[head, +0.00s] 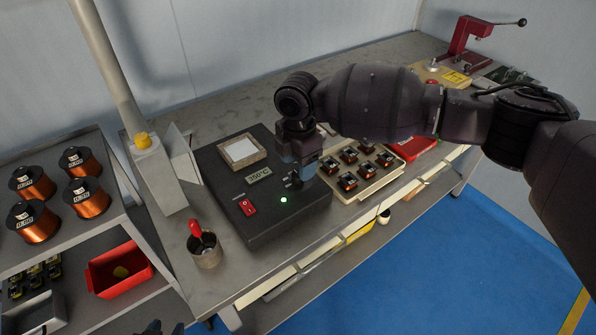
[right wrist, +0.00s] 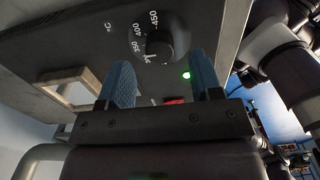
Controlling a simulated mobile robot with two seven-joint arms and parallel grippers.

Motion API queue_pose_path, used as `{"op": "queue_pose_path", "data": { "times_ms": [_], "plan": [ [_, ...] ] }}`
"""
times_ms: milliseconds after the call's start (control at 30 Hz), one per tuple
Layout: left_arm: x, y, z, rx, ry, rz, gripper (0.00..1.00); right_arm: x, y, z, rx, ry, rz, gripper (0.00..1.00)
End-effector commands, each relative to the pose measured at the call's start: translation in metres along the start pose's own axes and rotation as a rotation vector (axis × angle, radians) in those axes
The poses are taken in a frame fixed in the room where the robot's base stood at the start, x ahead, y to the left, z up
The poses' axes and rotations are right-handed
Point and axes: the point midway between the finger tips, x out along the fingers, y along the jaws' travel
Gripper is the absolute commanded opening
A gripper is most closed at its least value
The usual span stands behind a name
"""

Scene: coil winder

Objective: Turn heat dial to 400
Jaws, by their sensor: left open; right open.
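The heat dial (right wrist: 168,44) is a round black knob on a dark panel, with white marks 350, 400 and 450 and a °C sign. Its white pointer line seems to lie near 350. My right gripper (right wrist: 160,62) is open, its two blue fingertips apart on either side of the dial's near side; I cannot tell if they touch it. My left gripper (head: 160,329) barely shows at the bottom edge.
The box carries a temperature display (head: 258,175), a red switch (head: 248,207) and a lit green lamp (head: 284,200). A cup with a red-handled tool (head: 205,250) stands to its left. A tray of coils (head: 362,190) lies close on its right. A lamp post (head: 150,160) rises at left.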

Motion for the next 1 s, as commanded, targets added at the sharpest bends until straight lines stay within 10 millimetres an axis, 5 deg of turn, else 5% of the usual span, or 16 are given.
{"op": "queue_pose_path", "data": {
  "times_ms": [233,633,933,1000],
  "plan": [
    [0.003,0.001,0.0,0.001,0.001,0.002,0.43,0.027,0.0,0.0,0.001,0.001,0.0,0.59],
    [0.003,0.001,-0.003,0.004,0.006,0.003,0.43,0.032,0.0,0.0,0.001,0.001,0.002,0.59],
    [0.003,0.001,-0.003,0.004,0.006,0.003,0.43,0.031,0.0,0.0,0.001,0.001,0.001,0.13],
    [0.003,0.001,-0.003,0.004,0.006,0.003,0.43,0.031,0.0,0.0,0.001,0.001,0.001,0.1]
  ]
}}
